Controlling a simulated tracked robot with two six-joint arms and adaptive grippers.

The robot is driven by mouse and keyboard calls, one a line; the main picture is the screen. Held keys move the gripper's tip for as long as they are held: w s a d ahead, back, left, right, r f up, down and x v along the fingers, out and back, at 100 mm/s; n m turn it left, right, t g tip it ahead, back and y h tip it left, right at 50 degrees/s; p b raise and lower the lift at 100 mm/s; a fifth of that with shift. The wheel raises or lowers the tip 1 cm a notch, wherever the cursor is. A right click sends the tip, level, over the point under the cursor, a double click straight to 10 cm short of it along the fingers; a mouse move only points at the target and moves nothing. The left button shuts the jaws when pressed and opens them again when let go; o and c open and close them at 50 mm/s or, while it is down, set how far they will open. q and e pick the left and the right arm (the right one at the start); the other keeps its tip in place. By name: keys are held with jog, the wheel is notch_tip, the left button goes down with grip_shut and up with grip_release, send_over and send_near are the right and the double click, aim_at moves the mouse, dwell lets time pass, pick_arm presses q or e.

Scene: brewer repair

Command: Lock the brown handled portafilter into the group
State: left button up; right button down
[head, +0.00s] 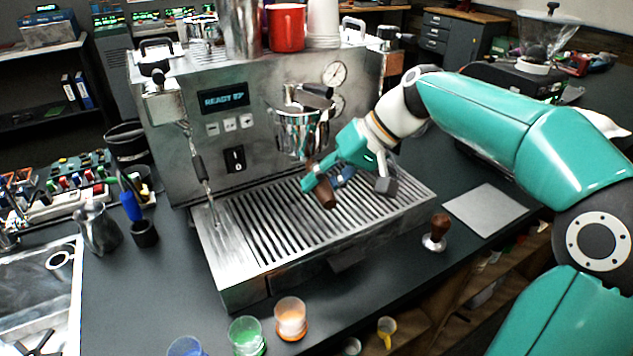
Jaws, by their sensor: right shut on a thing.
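The espresso machine stands at the centre, with its chrome group (300,132) on the front face above the drip grate (265,225). My right gripper (319,183) is shut on the brown handle (327,197) of the portafilter, just below and in front of the group. The handle slants downward over the grate. The gripper covers part of the handle. I cannot tell where the portafilter's metal head ends and the group begins, or whether it is seated. My left gripper is not in view.
A steam wand (200,170) hangs left of the group. A brown-handled tamper (436,234) stands right of the drip tray, near a grey mat (487,209). Cups with coloured contents (247,335) line the front. A metal pitcher (97,229) stands at left.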

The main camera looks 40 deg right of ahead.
jog(key=shift+s+d+r+n+y+p, duration=0.15)
jog(key=shift+d+n+y+p, duration=0.15)
jog(key=shift+d+n, duration=0.25)
jog(key=shift+s+d+n+g+y+p, duration=0.2)
jog(key=shift+d+n+g+y+p, duration=0.1)
jog(key=shift+d+n+g+p, duration=0.35)
jog(key=c, duration=0.8)
grip_release()
jog(key=shift+o, duration=0.2)
jog(key=shift+s+d, duration=0.1)
